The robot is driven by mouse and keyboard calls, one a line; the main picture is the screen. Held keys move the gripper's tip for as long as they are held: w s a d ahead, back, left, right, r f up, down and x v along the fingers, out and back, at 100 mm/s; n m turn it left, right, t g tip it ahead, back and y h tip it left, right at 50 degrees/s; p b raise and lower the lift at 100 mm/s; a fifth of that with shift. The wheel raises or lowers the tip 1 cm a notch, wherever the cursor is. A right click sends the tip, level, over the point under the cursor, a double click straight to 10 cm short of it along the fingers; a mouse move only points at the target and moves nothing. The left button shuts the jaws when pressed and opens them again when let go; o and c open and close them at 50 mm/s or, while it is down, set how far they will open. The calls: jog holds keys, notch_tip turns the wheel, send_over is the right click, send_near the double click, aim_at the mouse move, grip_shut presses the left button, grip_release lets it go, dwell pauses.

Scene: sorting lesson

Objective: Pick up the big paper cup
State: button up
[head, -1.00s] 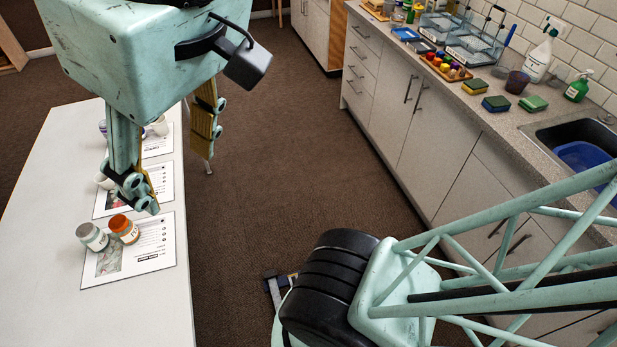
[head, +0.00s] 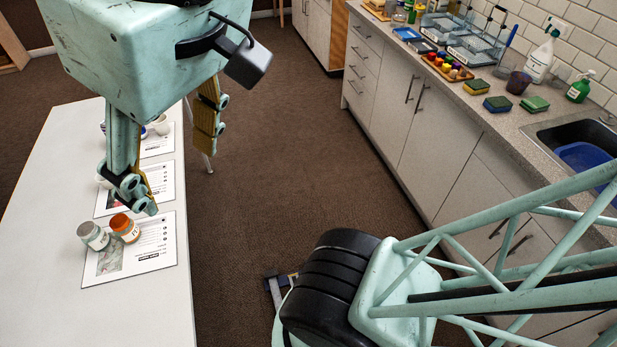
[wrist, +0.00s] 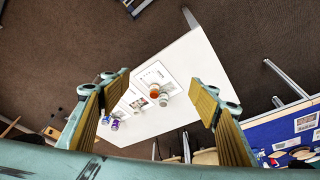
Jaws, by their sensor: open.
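My gripper (head: 183,168) is open and empty above the long white table (head: 60,250). Its two fingers are spread wide in the wrist view (wrist: 163,90). A white cup-like thing (head: 161,125) stands on the far sheet, seen between the fingers in the head view. Another pale thing (head: 101,181) by the middle sheet is mostly hidden behind the near finger. I cannot tell for sure which is the big paper cup. In the wrist view the table's things are small and lie far below the fingers.
A grey-white jar (head: 93,235) and an orange-lidded jar (head: 124,228) stand on the nearest printed sheet (head: 150,250). Purple-marked containers (wrist: 115,124) stand at the far end. The table's near left is bare. A counter (head: 470,105) with sponges, bottles and racks runs along the right.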

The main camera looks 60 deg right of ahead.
jog(key=shift+s+f, duration=0.15)
jog(key=shift+f, duration=0.05)
